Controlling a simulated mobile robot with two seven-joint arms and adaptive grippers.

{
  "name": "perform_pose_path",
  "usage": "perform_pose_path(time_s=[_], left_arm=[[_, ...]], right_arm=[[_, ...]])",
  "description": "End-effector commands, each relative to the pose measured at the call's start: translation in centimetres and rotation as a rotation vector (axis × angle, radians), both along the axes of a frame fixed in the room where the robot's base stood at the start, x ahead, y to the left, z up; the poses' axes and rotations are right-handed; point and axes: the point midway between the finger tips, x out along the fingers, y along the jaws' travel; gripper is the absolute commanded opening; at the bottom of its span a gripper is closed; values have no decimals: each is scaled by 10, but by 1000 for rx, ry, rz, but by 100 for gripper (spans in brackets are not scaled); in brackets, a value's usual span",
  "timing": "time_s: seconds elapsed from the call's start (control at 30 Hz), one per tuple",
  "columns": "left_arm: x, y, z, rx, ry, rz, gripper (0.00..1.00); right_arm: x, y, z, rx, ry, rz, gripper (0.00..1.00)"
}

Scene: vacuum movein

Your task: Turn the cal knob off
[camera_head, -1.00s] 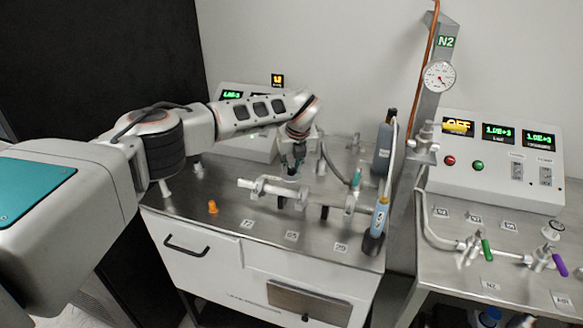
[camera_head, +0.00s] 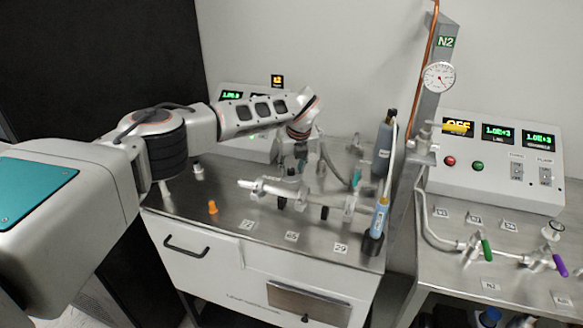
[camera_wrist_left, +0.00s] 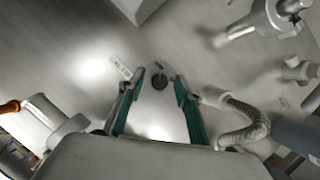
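My left gripper (camera_head: 301,160) is over the back part of the steel bench, behind the glass tube assembly, pointing down. In the left wrist view its two teal-padded fingers (camera_wrist_left: 160,78) are spread apart. A small dark round knob (camera_wrist_left: 160,83) on the steel surface shows between the fingertips. A small label (camera_wrist_left: 121,67), too blurred to read fully, lies to its left. I cannot tell whether the fingers touch the knob. In the head view I cannot make out the knob behind the gripper and glassware. My right gripper is not in view.
The horizontal tube assembly (camera_head: 285,191) lies just in front of the gripper. A ribbed hose (camera_head: 335,166) and a blue torch-like tool (camera_head: 380,217) stand to the right. A control box (camera_head: 245,143) is behind my arm. An orange stopper (camera_head: 212,207) stands at the front left.

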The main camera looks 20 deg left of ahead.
Motion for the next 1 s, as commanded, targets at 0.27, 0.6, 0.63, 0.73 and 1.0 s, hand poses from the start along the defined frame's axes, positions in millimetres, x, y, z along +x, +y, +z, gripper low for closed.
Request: perform_pose_path(time_s=[0.27, 0.6, 0.63, 0.73, 1.0], left_arm=[[-7, -5, 26, 0, -4, -2, 34], [-29, -19, 87, 1, -3, -1, 34], [-31, -20, 91, 0, -2, 0, 34], [-35, -22, 102, 0, -2, 0, 34], [-39, -25, 111, -1, 1, 1, 34]], right_arm=[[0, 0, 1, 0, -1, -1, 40], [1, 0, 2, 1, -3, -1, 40], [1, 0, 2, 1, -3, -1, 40], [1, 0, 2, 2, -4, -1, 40], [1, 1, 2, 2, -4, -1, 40]])
